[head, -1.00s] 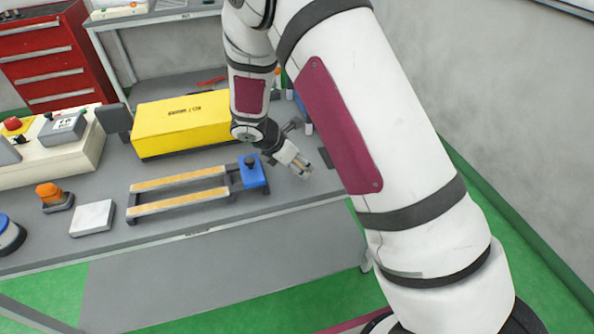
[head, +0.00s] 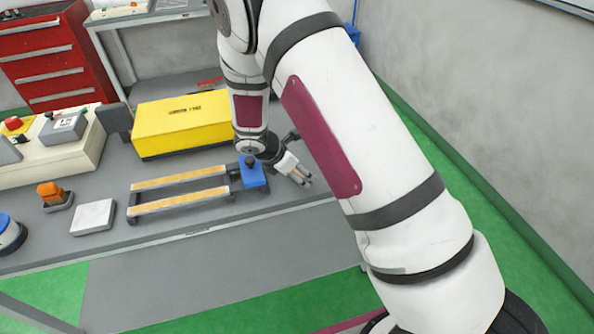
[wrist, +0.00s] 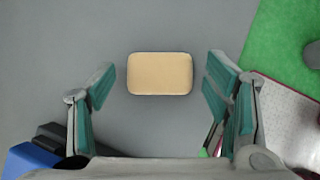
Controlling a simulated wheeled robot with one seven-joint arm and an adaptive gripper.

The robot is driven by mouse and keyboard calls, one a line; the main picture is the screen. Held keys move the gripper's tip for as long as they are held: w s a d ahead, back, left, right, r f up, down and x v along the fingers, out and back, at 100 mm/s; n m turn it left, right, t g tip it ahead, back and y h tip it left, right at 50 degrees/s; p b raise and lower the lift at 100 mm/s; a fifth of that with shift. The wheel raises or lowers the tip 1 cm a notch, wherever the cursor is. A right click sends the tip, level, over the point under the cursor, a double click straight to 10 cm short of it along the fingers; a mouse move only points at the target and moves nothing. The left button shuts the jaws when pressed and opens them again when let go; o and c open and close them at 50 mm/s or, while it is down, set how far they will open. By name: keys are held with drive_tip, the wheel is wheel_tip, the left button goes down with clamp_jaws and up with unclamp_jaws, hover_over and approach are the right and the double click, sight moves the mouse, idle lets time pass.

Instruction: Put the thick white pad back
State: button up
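My gripper (head: 302,180) is over the table just right of the blue block of the rail fixture. In the wrist view its teal-padded fingers (wrist: 160,85) are spread wide, with clear gaps on both sides of a beige rounded pad (wrist: 160,74). The beige pad lies below or between the fingers over the grey surface; its exact height is unclear. I cannot make it out in the head view. A flat white square pad (head: 93,217) lies on the table at the left, well away from my gripper.
The rail fixture (head: 180,205) has two tan strips and a blue end block (head: 252,172). A yellow box (head: 182,124) stands behind it. An orange-topped item (head: 50,191) is near the white pad. The grey table (head: 165,235) is bare along its front edge.

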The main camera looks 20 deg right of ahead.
drive_tip(key=v, duration=1.2)
drive_tip(key=shift+r, duration=0.25)
drive_tip(key=s+d+r+m+y, duration=0.1)
drive_tip(key=s+d+r+m, duration=0.4)
drive_tip(key=r, duration=0.3)
drive_tip(key=s+d+r+m+y, duration=0.1)
drive_tip(key=s+d+r+m, duration=0.1)
drive_tip(key=s+r+m, duration=0.5)
drive_tip(key=s+r+m+t+y, duration=0.1)
drive_tip(key=s+r+m+y, duration=0.1)
drive_tip(key=s+m, duration=0.3)
drive_tip(key=s+r+m+t+y, duration=0.1)
drive_tip(key=s+r+m, duration=0.4)
drive_tip(key=s, duration=0.7)
drive_tip(key=shift+s+y, duration=0.2)
drive_tip(key=shift+y, duration=0.4)
